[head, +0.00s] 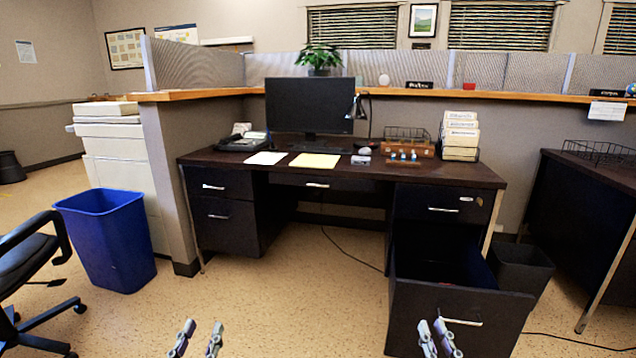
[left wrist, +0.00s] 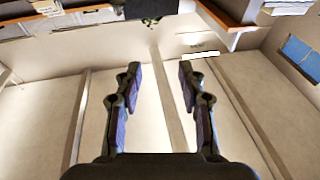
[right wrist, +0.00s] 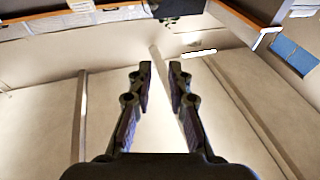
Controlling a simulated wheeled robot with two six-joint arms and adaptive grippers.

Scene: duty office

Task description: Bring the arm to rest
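My left gripper (head: 200,338) shows at the bottom edge of the head view, left of the desk's open drawer. In the left wrist view (left wrist: 160,75) its fingers are wide apart with nothing between them. My right gripper (head: 438,338) shows at the bottom edge in front of the open lower right drawer (head: 458,318). In the right wrist view (right wrist: 160,75) its fingers are apart, with a narrower gap than the left, and hold nothing. Most of both arms is out of view.
The dark desk (head: 340,172) carries a monitor (head: 310,104), papers, a phone and white binders (head: 460,135). A blue bin (head: 108,240) and an office chair (head: 30,270) stand left. A black bin (head: 520,272) stands beside the open drawer. Floor before the desk's middle is clear.

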